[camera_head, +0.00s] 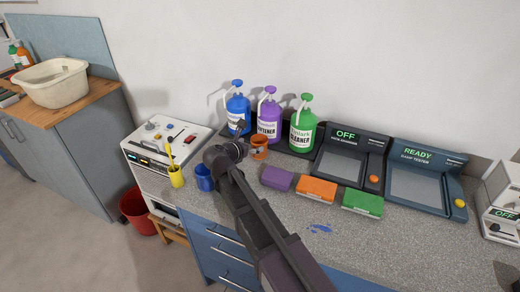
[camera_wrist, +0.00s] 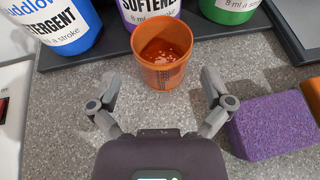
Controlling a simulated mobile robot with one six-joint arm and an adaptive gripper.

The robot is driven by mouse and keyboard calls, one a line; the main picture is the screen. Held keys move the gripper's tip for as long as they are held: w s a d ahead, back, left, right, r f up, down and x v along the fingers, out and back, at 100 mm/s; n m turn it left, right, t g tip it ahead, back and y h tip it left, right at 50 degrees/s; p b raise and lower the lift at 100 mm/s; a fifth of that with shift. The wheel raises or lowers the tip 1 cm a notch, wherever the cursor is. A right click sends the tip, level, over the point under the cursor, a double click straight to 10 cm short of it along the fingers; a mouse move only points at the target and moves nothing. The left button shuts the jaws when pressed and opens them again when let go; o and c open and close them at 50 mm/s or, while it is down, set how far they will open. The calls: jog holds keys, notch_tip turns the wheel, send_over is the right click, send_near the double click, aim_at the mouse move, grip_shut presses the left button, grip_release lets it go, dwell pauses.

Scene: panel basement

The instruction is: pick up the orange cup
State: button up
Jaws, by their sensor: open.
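The orange cup (camera_head: 259,150) stands upright on the grey speckled counter, in front of the purple softener bottle (camera_head: 269,117). In the wrist view the orange cup (camera_wrist: 162,55) is at the top middle, with its open mouth and orange inside showing. My gripper (camera_wrist: 160,98) is open and empty, its two fingers spread on the near left and near right of the cup. The cup lies just beyond the fingertips and seems apart from them. In the head view my gripper (camera_head: 240,135) is left of the cup, partly hidden by my arm.
Blue (camera_head: 237,108) and green (camera_head: 302,126) bottles flank the purple one on a dark tray. A purple sponge (camera_wrist: 275,125) lies close to my right finger. A blue cup (camera_head: 204,178) and yellow cup (camera_head: 177,176) stand to the left. Orange (camera_head: 316,189) and green (camera_head: 362,202) blocks lie right.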

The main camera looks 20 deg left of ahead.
aim_at(263, 139)
jog(key=shift+b+x, duration=0.85)
jog(key=shift+x, duration=1.7)
jog(key=shift+d+r, duration=0.1)
jog(key=shift+d, duration=0.05)
jog(key=c, duration=1)
jog(key=shift+r+p, duration=0.35)
jog(key=shift+r+p, duration=4.4)
jog(key=shift+p, duration=0.05)
jog(key=shift+r, duration=0.25)
